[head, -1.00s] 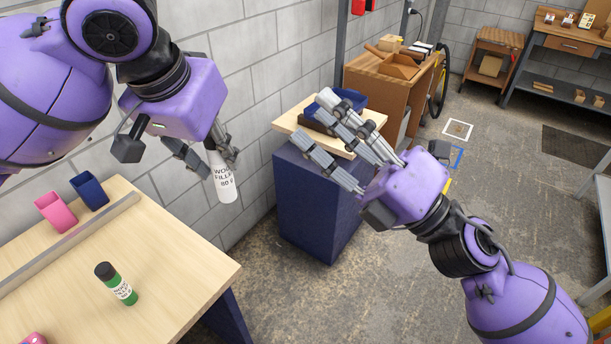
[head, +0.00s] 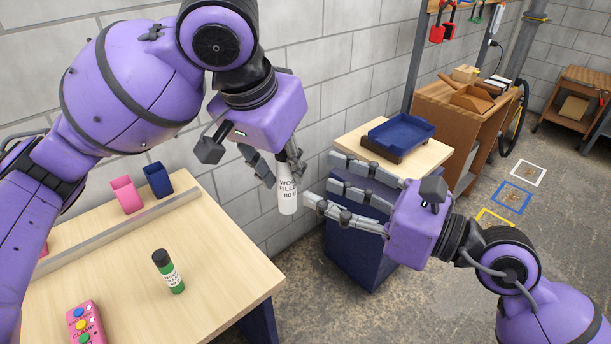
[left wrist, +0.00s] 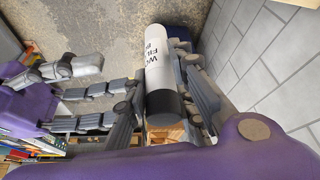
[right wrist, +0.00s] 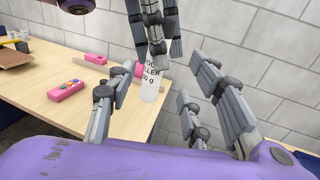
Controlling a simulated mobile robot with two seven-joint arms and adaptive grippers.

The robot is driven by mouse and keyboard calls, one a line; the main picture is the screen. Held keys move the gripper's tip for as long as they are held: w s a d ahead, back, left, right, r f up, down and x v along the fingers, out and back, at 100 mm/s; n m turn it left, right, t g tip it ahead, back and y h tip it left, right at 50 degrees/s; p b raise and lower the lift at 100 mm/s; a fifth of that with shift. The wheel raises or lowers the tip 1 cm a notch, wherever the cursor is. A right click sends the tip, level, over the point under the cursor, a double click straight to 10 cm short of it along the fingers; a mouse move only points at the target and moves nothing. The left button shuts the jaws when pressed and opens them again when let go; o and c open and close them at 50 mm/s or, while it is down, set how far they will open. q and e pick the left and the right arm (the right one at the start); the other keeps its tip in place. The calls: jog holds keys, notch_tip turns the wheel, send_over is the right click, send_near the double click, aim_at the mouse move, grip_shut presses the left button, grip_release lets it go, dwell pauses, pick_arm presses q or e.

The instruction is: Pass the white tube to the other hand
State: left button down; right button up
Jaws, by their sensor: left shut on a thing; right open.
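The white tube (head: 288,196) with black lettering hangs upright in my left gripper (head: 273,170), which is shut on its upper part. In the left wrist view the tube (left wrist: 158,65) shows a black end between the fingers. My right gripper (head: 335,190) is open, with its fingers pointing left toward the lower part of the tube. In the right wrist view the tube (right wrist: 150,84) stands ahead, near the left finger of my right gripper (right wrist: 160,105). I cannot tell whether they touch.
A pink button box (head: 86,322), a pink cup (head: 126,195) and a blue cup (head: 158,180) are there too. A blue tray (head: 398,135) sits on the cabinet behind my right gripper.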

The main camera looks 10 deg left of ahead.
aim_at(286, 179)
jog(key=x, duration=0.6)
jog(key=shift+a, duration=0.1)
jog(key=shift+w, duration=0.1)
jog(key=c, duration=1.1)
pick_arm(q)
jog(key=c, duration=1.4)
grip_release()
pick_arm(e)
grip_shut()
pick_arm(q)
jog(key=shift+r, duration=0.15)
